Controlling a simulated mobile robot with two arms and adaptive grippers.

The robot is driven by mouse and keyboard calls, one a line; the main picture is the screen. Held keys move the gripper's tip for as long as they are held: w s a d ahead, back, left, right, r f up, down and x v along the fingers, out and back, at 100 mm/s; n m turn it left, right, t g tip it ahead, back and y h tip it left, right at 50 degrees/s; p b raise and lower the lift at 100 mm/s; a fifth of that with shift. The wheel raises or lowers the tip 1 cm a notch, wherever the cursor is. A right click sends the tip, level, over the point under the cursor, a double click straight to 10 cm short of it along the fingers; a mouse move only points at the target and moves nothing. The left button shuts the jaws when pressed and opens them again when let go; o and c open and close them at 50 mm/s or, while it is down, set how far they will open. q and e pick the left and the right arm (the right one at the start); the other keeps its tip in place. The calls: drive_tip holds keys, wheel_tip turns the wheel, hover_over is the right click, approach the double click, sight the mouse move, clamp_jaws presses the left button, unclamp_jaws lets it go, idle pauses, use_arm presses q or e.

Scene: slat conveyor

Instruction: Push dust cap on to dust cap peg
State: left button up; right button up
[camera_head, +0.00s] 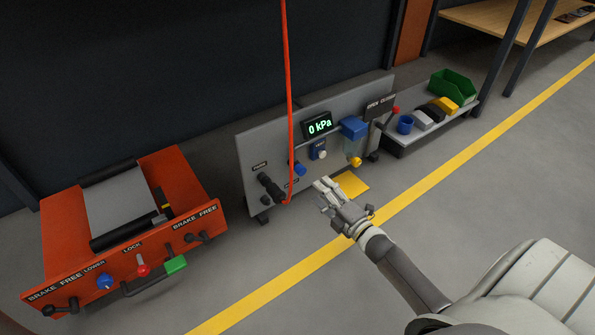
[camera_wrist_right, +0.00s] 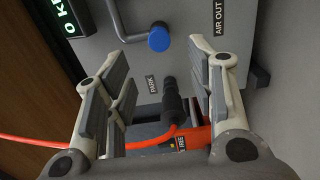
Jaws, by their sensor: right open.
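My right gripper (camera_head: 324,188) is open and empty in front of the grey panel (camera_head: 262,148). In the right wrist view its fingers (camera_wrist_right: 164,72) stand apart, with a black hose coupling (camera_wrist_right: 173,100) visible between them, beyond the fingertips. This coupling (camera_head: 271,187) also shows at the panel's lower left. A blue round end (camera_wrist_right: 158,39) on a bent grey rod lies above it in the wrist view; I see a blue end (camera_head: 300,169) in the head view. I cannot tell for sure which part is the dust cap or its peg. My left gripper is not in view.
A red hose (camera_head: 287,90) hangs in front of the panel to the coupling. An orange unit (camera_head: 190,185) stands at the left. A low shelf (camera_head: 430,130) at the right holds a blue cup (camera_head: 404,124) and a green bin (camera_head: 453,86). The floor in front is clear.

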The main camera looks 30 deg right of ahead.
sight(303, 172)
drive_tip(key=shift+w, duration=0.1)
drive_tip(key=w+b, duration=0.1)
drive_tip(key=w, duration=0.1)
drive_tip(key=w+b, duration=0.1)
drive_tip(key=w, duration=0.1)
drive_tip(key=w+b, duration=0.1)
drive_tip(key=w, duration=0.2)
drive_tip(key=shift+a, duration=0.3)
drive_tip(key=shift+w+a+b, duration=0.1)
drive_tip(key=shift+w+b, duration=0.2)
drive_tip(key=shift+w, duration=0.6)
idle(0.5)
drive_tip(key=shift+c, duration=0.3)
clamp_jaws()
drive_tip(key=shift+s+p, duration=0.1)
drive_tip(key=shift+p, duration=0.2)
drive_tip(key=shift+s+d+p, duration=0.15)
drive_tip(key=shift+s+p, duration=0.5)
drive_tip(key=shift+s, duration=0.8)
drive_tip(key=shift+s+d+p, duration=0.1)
drive_tip(key=shift+s+p, duration=0.55)
drive_tip(key=shift+s, duration=0.8)
